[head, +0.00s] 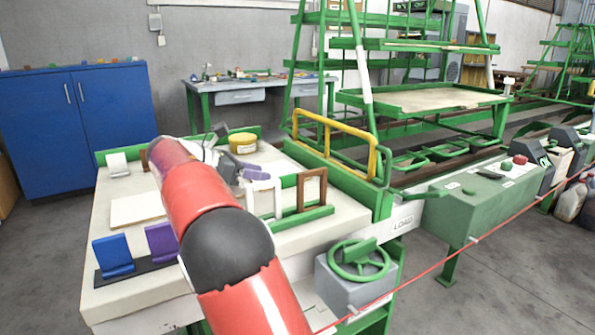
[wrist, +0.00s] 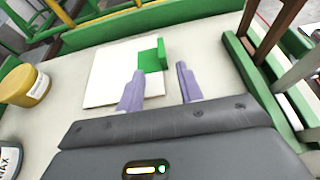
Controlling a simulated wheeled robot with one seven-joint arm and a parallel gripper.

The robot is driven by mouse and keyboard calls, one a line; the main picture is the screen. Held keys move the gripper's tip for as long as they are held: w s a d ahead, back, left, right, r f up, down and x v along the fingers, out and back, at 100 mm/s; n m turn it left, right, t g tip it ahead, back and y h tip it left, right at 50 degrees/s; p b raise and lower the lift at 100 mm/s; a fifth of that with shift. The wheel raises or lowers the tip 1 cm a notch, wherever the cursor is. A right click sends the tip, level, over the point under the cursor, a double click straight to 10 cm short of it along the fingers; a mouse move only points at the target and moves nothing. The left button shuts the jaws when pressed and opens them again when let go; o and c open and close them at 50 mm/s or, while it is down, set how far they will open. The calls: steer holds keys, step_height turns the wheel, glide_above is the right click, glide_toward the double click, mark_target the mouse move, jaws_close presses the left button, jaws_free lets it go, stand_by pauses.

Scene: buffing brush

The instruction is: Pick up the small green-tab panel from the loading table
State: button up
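The small panel (wrist: 108,75) is a flat white sheet lying on the loading table (head: 118,252). Its green tab (wrist: 152,58) rises at the sheet's right edge in the wrist view. My gripper (wrist: 159,82) is open and empty, with two pale purple fingers apart. The left finger overlaps the sheet's lower right part in that view; the right finger shows to the right of the sheet. The tab appears just beyond the fingertips, between their lines, and seems not touched. In the head view my gripper (head: 258,173) is over the table's far part, and I cannot make out the panel there.
White (head: 264,198) and brown (head: 312,188) frames stand in a green rack close on the right. A yellow rail (head: 335,135) borders the table's end. Blue (head: 113,254) and purple (head: 161,241) pieces stand near the front.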

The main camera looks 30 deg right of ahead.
mark_target(285, 176)
steer(key=x, duration=0.8)
steer(key=shift+s+d+r+b, duration=0.1)
steer(key=shift+s+r+b, duration=0.05)
steer(key=shift+r+b, duration=0.15)
jaws_close()
